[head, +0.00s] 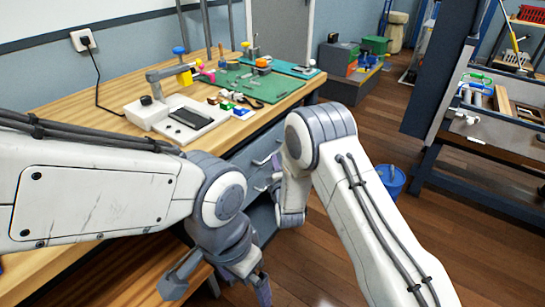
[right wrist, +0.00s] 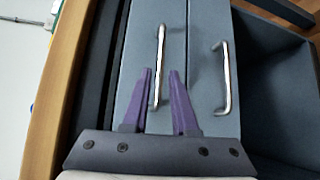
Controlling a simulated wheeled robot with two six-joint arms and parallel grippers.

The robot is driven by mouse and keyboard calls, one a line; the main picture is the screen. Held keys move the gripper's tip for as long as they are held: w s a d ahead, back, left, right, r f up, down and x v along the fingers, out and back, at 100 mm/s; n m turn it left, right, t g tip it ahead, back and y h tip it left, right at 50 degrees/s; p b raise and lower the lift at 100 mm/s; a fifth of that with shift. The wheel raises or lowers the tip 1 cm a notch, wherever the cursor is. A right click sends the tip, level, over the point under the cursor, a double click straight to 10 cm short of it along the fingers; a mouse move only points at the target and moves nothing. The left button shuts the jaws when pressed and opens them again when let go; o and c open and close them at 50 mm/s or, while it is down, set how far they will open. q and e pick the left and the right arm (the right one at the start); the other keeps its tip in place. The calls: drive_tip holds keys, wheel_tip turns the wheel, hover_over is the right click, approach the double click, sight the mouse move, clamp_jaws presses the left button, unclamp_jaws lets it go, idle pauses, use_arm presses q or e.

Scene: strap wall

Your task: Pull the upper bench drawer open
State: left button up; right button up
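The upper bench drawer (right wrist: 132,52) is a grey-blue front just under the wooden bench top, with a vertical-looking metal bar handle (right wrist: 158,60) in the right wrist view. My right gripper (right wrist: 161,73) is open, its two purple fingers on either side of the handle's lower part in the picture. I cannot tell whether they touch it or how deep they reach. In the head view, the upper drawer's handle (head: 264,158) shows left of my right arm, whose fingers are mostly hidden. My left gripper (head: 218,285) is open and empty at the bench's near side.
A lower drawer with its own handle (right wrist: 226,78) sits beneath, beside an open shelf space (right wrist: 275,70). The wooden bench top (head: 100,98) carries a grey device, a green mat (head: 262,84) and small parts. A blue bucket (head: 390,182) stands on the floor at right.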

drive_tip(key=w, duration=0.4)
drive_tip(key=w+a+f, duration=0.1)
drive_tip(key=w, duration=0.1)
drive_tip(key=shift+w+b, duration=0.2)
drive_tip(key=shift+b, duration=0.1)
clamp_jaws()
idle(1.1)
